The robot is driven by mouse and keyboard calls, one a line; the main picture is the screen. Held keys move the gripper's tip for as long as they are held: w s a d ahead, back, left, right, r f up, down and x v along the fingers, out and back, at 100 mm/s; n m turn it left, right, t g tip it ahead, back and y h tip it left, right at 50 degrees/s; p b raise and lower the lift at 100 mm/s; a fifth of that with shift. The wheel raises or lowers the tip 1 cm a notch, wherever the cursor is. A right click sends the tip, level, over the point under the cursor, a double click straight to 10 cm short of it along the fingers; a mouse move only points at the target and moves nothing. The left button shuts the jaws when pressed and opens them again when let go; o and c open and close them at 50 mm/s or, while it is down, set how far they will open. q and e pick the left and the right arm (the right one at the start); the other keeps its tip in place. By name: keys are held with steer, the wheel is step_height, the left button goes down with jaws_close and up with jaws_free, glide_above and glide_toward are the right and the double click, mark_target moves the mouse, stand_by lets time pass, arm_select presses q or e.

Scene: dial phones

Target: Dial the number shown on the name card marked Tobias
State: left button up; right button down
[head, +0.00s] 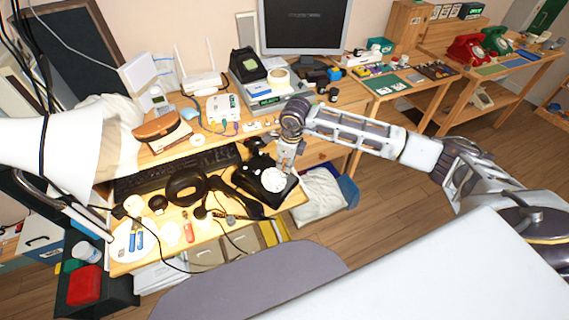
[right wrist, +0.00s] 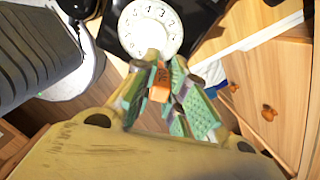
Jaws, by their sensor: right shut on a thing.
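A black rotary phone (head: 250,184) with a white dial (head: 273,181) sits at the right front of the desk. The dial, with dark digits around its rim, also shows in the right wrist view (right wrist: 151,27). My right gripper (head: 285,167) is over the phone, its fingers pointing down toward the dial. In the right wrist view its green-padded fingers (right wrist: 165,88) are shut on a small orange piece (right wrist: 161,80), close to the dial's near edge; I cannot tell if it touches. My left gripper is not in view. I cannot make out a name card marked Tobias.
A keyboard (head: 165,175), headphones (head: 187,187) and several small items crowd the desk left of the phone. A monitor (head: 305,25) and a router (head: 203,82) stand behind. A red phone (head: 467,48) and a green phone (head: 496,41) stand on a far table. Floor is open at right.

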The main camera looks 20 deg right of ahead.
steer(key=shift+s+d+r, duration=0.15)
steer(key=shift+d+r, duration=0.05)
steer(key=shift+r, duration=0.15)
steer(key=shift+s+r+p, duration=0.2)
steer(key=shift+r+p, duration=0.55)
steer(key=shift+r, duration=0.2)
steer(key=shift+s+r, duration=0.1)
steer(key=shift+r, duration=0.15)
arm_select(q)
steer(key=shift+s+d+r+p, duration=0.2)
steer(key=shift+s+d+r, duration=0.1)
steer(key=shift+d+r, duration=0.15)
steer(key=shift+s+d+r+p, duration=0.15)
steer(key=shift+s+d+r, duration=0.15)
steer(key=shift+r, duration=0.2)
arm_select(e)
steer(key=shift+s+d+r, duration=0.2)
steer(key=shift+r, duration=0.15)
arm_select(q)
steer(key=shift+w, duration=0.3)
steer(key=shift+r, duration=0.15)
arm_select(e)
steer(key=shift+r, duration=0.1)
